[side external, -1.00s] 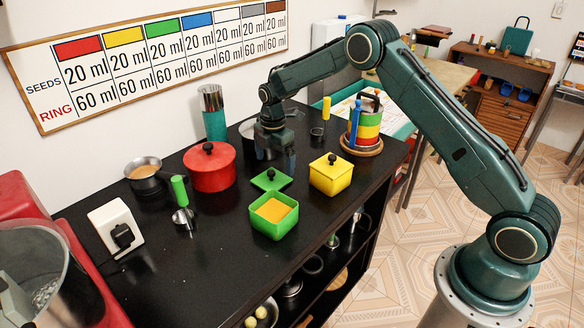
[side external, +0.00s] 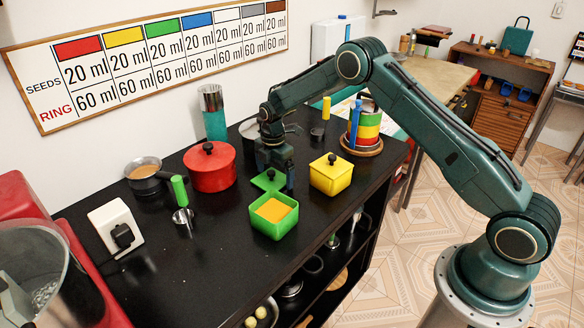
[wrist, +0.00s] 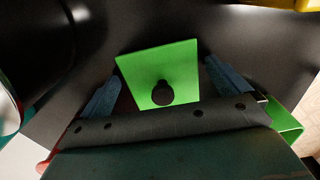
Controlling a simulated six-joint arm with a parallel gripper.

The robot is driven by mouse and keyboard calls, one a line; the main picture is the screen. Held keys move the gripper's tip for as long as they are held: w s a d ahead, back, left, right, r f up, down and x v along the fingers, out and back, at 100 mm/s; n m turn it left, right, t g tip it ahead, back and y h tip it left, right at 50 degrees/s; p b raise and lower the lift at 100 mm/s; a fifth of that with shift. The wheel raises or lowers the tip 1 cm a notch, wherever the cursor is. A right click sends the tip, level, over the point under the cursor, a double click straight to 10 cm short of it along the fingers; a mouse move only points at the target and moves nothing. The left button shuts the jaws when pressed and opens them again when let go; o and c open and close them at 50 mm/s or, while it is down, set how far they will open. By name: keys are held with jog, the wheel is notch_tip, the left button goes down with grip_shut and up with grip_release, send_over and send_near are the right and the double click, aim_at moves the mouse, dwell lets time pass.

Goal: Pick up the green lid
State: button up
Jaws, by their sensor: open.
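The green lid (side external: 262,181) lies on the black table just behind the green square box (side external: 273,222), which holds something orange. In the wrist view the lid (wrist: 158,66) shows as a green square with a dark round knob (wrist: 162,93). My gripper (side external: 275,180) is directly over the lid, pointing down, and hides part of it in the side view. In the wrist view my open gripper (wrist: 160,85) has one blue finger on each side of the lid, with gaps between. Nothing is between the fingers except the lid and knob below; I see no contact.
A yellow lidded box (side external: 331,176) stands close to the right of my gripper, and a red pot (side external: 210,168) stands to the left. A measuring cup with a green handle (side external: 180,195) is farther left. A ring stack (side external: 363,130) stands at the back right.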

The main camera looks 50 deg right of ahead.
aim_at(274, 172)
jog(key=c, duration=0.8)
jog(key=shift+r, duration=0.1)
jog(key=shift+c, duration=0.2)
notch_tip(274, 172, up, 20)
dwell(0.8)
jog(key=s+a+f, duration=0.6)
jog(key=s+a, duration=0.5)
jog(key=s, duration=0.1)
jog(key=shift+f+n, duration=0.35)
jog(key=shift+n, duration=0.05)
